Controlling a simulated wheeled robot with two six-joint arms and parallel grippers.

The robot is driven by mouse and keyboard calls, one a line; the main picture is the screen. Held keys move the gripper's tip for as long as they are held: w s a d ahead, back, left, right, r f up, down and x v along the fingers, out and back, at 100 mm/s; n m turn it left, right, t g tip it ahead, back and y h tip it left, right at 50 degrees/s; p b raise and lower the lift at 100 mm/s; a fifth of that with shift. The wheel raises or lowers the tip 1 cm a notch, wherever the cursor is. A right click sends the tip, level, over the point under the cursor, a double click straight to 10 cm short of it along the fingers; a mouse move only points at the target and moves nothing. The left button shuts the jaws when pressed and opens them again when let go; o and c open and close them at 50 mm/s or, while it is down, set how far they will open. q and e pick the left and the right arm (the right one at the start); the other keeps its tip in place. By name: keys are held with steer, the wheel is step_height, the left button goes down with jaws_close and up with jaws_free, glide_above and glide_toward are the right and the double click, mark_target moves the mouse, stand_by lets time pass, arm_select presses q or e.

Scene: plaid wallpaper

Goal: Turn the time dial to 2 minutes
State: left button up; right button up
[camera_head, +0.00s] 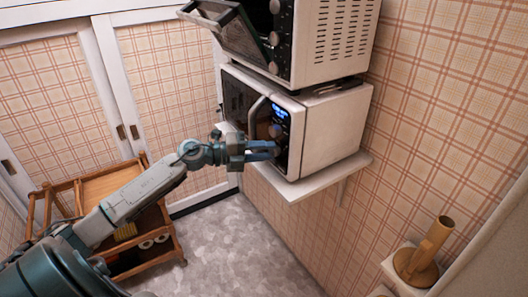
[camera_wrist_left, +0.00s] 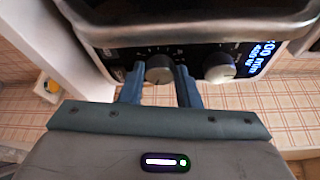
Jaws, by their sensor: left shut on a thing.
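The microwave (camera_head: 335,125) stands on a wall shelf, with a lit blue display (camera_head: 281,112) and two round dials on its front panel. The upper dial (camera_head: 275,131) is free; it also shows in the wrist view (camera_wrist_left: 218,67). My left gripper (camera_head: 272,150) is at the lower dial. In the left wrist view its two blue fingers (camera_wrist_left: 159,85) are on either side of this grey dial (camera_wrist_left: 159,68), shut on it. The display in the wrist view (camera_wrist_left: 260,57) is turned sideways and partly cut off; "00 min" and "W" can be read. My right gripper is not in view.
An oven (camera_head: 330,40) with its door (camera_head: 228,30) hanging open sits on top of the microwave. The white shelf (camera_head: 320,185) juts out below. A wooden trolley (camera_head: 100,190) stands at the left. A wooden holder (camera_head: 425,255) is at the lower right. The floor between is clear.

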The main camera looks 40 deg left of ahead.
arm_select(q)
steer(key=shift+m+y, duration=0.3)
steer(key=shift+m, duration=0.3)
steer(key=o, duration=1)
steer(key=shift+c, duration=0.2)
steer(key=shift+s, duration=0.1)
steer(key=shift+b+v, duration=0.65)
steer(key=shift+v, duration=0.6)
steer(key=p+v, duration=0.8)
steer(key=p, duration=0.6)
steer(key=shift+r, duration=0.15)
